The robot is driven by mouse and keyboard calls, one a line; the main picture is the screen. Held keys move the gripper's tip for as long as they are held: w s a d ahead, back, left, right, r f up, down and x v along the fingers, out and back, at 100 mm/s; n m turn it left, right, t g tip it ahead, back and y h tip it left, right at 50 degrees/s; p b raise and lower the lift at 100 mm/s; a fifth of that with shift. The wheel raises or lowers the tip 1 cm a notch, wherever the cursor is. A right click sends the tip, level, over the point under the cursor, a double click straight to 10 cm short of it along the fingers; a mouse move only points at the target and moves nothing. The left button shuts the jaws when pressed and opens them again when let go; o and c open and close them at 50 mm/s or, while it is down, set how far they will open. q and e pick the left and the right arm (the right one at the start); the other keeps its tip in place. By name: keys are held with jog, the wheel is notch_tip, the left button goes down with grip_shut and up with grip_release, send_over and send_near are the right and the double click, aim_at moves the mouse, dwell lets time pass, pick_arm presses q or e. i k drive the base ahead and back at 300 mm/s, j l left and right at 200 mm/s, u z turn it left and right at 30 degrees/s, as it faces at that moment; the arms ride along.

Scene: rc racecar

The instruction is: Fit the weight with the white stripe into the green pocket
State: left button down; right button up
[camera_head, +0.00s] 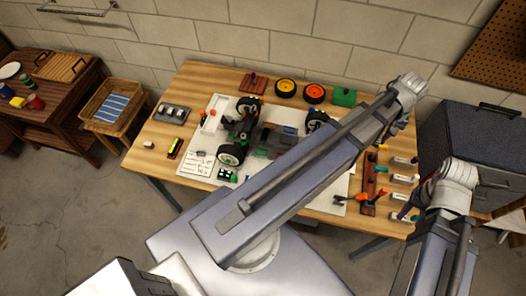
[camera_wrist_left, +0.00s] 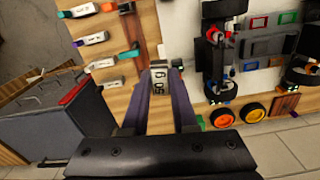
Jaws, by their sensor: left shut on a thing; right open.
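My left gripper (camera_wrist_left: 160,72) is shut on a small weight (camera_wrist_left: 159,85) marked "50 g" with a pale top end, held upright between the fingers in the left wrist view. In the head view my left arm hides the fingers and the weight. The green pocket (camera_wrist_left: 287,17) is a small square in the dark car chassis, at the upper right of the left wrist view, beside a red pocket (camera_wrist_left: 258,22) and apart from the held weight. My right gripper (camera_head: 453,182) is open at the table's right edge; its fingers are hard to make out.
Several pale weights with coloured ends (camera_head: 405,179) lie along the right of the wooden table (camera_head: 190,88). A tool rack (camera_head: 369,187) stands left of them. Orange and yellow wheels (camera_head: 286,88) lie at the back. A dark drawer cabinet (camera_head: 465,130) stands to the right.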

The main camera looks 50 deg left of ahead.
aim_at(261, 153)
jog(key=u, duration=1.25)
